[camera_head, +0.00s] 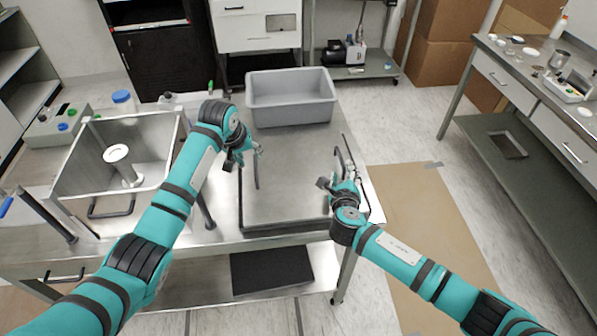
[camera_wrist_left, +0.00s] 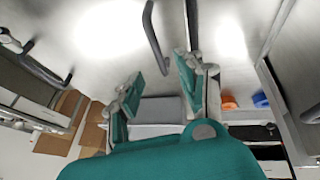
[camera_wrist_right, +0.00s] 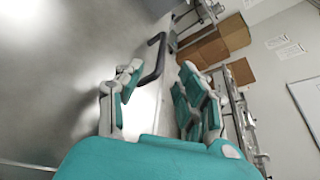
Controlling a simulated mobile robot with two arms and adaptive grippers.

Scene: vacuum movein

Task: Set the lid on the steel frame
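The lid (camera_head: 288,190), a flat steel plate with a dark edge and two dark bar handles, lies on the steel table. The steel frame (camera_head: 75,185), an open box with a white stand (camera_head: 122,165) inside, is at the left. My left gripper (camera_head: 249,152) is open near the lid's left handle (camera_head: 256,170); in the left wrist view the handle (camera_wrist_left: 154,38) shows ahead between the fingers. My right gripper (camera_head: 335,184) is open beside the right handle (camera_head: 348,172); in the right wrist view this handle (camera_wrist_right: 153,62) is ahead between the fingers. Neither gripper visibly holds a handle.
A grey bin (camera_head: 290,98) stands behind the lid. My left arm passes between the lid and the frame, hiding part of the table. A device with coloured caps (camera_head: 55,128) is behind the frame at left. A side bench (camera_head: 545,80) is at right, across open floor.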

